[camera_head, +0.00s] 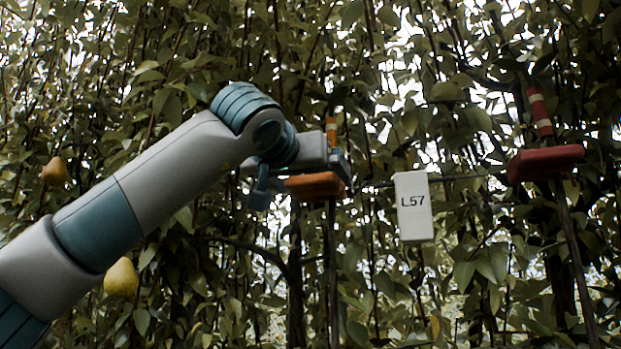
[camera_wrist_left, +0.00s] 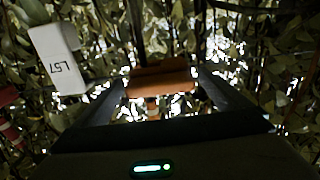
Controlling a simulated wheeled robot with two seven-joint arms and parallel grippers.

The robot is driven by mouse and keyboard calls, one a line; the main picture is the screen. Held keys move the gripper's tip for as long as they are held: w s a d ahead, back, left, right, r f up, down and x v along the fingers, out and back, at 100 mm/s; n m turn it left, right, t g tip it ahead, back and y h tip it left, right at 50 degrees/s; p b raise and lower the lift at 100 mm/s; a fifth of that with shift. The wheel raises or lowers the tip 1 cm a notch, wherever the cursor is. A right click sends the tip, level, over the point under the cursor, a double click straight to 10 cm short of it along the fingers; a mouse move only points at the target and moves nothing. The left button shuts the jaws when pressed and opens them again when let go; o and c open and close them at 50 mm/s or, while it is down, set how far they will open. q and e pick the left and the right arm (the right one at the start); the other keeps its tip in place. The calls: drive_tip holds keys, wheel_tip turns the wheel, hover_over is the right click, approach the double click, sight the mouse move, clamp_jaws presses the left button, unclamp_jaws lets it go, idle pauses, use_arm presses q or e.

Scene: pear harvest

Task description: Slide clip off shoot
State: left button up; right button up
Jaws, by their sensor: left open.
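An orange clip (camera_head: 314,185) sits on a thin dark shoot (camera_head: 333,270), whose orange-and-white striped tip (camera_head: 331,130) rises above it. My left gripper (camera_head: 302,172) is at this clip, partly in front of it. In the left wrist view the orange clip (camera_wrist_left: 158,78) lies between the two spread fingers of the left gripper (camera_wrist_left: 163,84). Whether either finger touches it I cannot tell. A dark red clip (camera_head: 545,163) sits on another shoot (camera_head: 575,255) at the right, below a red-and-white striped tip (camera_head: 540,112). My right gripper is not in view.
A white label L57 (camera_head: 413,206) hangs on a wire between the two clips; it also shows at the left in the left wrist view (camera_wrist_left: 56,62). Dense leaves and stems fill the background.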

use_arm(q)
drive_tip(key=c, duration=1.5)
drive_tip(key=a, duration=0.2)
drive_tip(key=w+a+p, duration=0.1)
drive_tip(key=a, duration=0.1)
drive_tip(key=w+a, duration=0.1)
drive_tip(key=a, duration=0.2)
drive_tip(key=shift+w+a+r+p, duration=0.1)
drive_tip(key=shift+w+p, duration=0.05)
drive_tip(key=shift+p, duration=0.25)
drive_tip(key=o, duration=1.4)
drive_tip(key=shift+a, duration=0.1)
drive_tip(key=shift+o, duration=0.5)
drive_tip(key=shift+w+a, duration=0.1)
drive_tip(key=shift+a, duration=0.1)
drive_tip(key=shift+d, duration=0.1)
